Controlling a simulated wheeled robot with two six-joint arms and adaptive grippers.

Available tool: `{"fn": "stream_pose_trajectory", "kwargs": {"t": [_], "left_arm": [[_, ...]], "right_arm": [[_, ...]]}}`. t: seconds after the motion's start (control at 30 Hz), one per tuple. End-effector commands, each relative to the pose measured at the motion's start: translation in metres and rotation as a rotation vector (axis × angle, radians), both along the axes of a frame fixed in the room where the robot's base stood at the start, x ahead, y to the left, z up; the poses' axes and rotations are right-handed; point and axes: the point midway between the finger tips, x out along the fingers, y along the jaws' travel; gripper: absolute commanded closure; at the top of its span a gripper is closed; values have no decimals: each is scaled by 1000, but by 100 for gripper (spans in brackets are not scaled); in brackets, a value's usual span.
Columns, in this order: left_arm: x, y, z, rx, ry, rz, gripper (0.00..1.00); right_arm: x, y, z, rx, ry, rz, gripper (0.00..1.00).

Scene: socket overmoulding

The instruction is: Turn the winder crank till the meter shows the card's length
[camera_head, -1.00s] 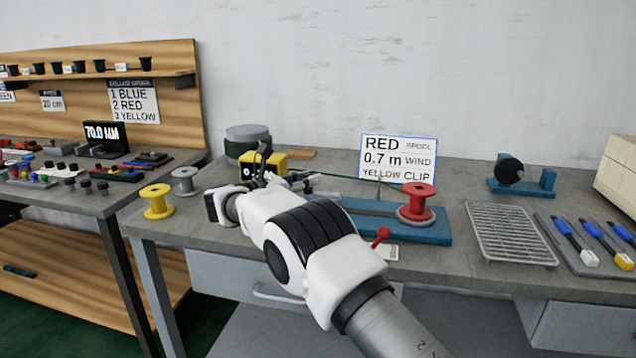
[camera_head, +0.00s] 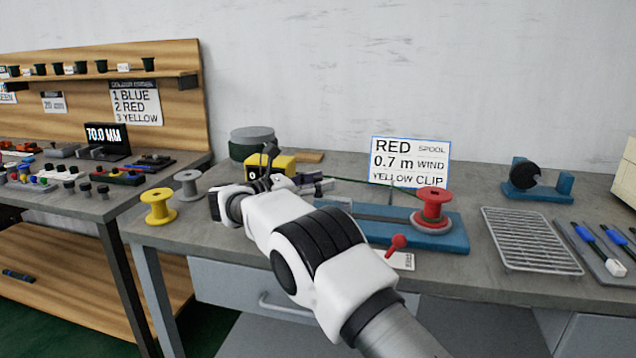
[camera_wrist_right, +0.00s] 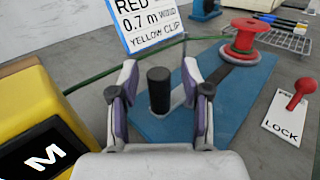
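My right gripper (camera_wrist_right: 160,88) is open. Its two fingers stand on either side of the upright black crank knob (camera_wrist_right: 159,90), with a gap on each side. In the head view my right gripper (camera_head: 318,186) is just right of the yellow meter (camera_head: 284,164), and the knob cannot be made out. The red spool (camera_head: 432,206) sits on the blue winder base (camera_head: 445,238). A green cord (camera_wrist_right: 95,75) runs from the meter side to the spool. The white card (camera_head: 410,160) reads RED spool, 0.7 m wind, yellow clip. The meter (camera_wrist_right: 30,105) shows a large M in the wrist view; its number is unreadable. My left gripper is out of view.
A red lever (camera_wrist_right: 299,93) stands at a LOCK label (camera_wrist_right: 285,125) beside the winder. A wire rack (camera_head: 530,240) lies to the right. Yellow (camera_head: 158,207) and grey (camera_head: 188,183) spools stand at left. Bare bench shows in front of the winder.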

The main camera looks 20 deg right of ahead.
Motion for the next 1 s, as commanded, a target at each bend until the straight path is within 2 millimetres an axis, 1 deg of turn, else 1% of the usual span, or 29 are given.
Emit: {"fn": "stream_pose_trajectory", "kwargs": {"t": [0.17, 0.27, 0.37, 0.6, 0.8, 1.0], "left_arm": [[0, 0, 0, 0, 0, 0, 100], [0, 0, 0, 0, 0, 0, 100], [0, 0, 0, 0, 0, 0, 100], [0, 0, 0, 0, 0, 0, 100], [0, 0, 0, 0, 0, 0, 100], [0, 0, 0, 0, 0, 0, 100]], "right_arm": [[0, 2, 0, 0, 0, 1, 53], [-1, 10, 0, -2, 0, 2, 53], [-3, 29, 0, -2, 0, 4, 53], [-11, 96, -2, 1, -2, 3, 53], [-12, 115, -1, 0, -2, 2, 53], [-14, 119, 0, 0, 0, -1, 53]]}}
